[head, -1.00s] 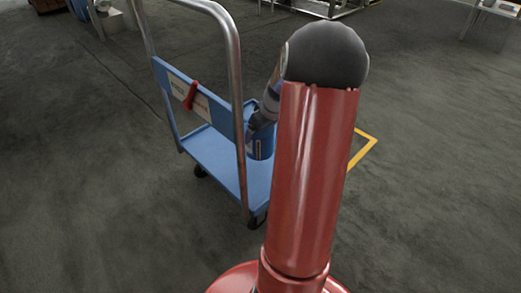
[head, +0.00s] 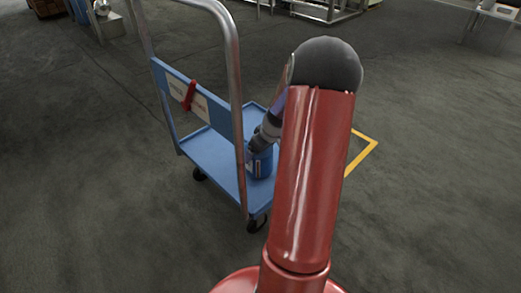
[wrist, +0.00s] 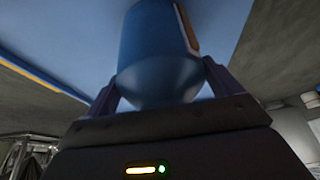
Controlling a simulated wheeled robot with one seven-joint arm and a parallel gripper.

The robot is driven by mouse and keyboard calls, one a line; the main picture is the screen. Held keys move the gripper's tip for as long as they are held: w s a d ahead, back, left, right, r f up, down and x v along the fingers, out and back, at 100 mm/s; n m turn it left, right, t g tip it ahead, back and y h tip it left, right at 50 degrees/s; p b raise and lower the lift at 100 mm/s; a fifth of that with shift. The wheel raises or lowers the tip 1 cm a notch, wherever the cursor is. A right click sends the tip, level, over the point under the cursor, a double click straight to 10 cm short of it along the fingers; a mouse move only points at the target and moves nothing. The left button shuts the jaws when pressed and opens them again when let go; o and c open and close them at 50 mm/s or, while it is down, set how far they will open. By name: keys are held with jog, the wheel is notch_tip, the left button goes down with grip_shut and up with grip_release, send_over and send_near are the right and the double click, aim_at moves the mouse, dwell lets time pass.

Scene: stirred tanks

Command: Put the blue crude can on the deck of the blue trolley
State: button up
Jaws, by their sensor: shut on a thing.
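The blue crude can (head: 260,165) is low over the deck (head: 209,150) of the blue trolley in the head view. Whether its base touches the deck I cannot tell. My gripper (head: 256,146) is at the can, partly hidden by the trolley's post and my arm. In the wrist view the can (wrist: 158,52) fills the middle, with one finger of my gripper (wrist: 160,84) on each side, shut on it. The blue deck (wrist: 75,30) spreads behind the can there.
The trolley's grey push handle (head: 234,80) rises at its left end, with a blue panel and a red tag (head: 189,95) on it. A yellow floor marking (head: 364,153) lies to the right. Metal frames (head: 325,10) stand far back. The surrounding floor is clear.

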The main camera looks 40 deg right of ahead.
jog(key=shift+f, duration=0.15)
jog(key=o, duration=1.3)
jog(key=p+v, duration=0.2)
jog(key=v, duration=1)
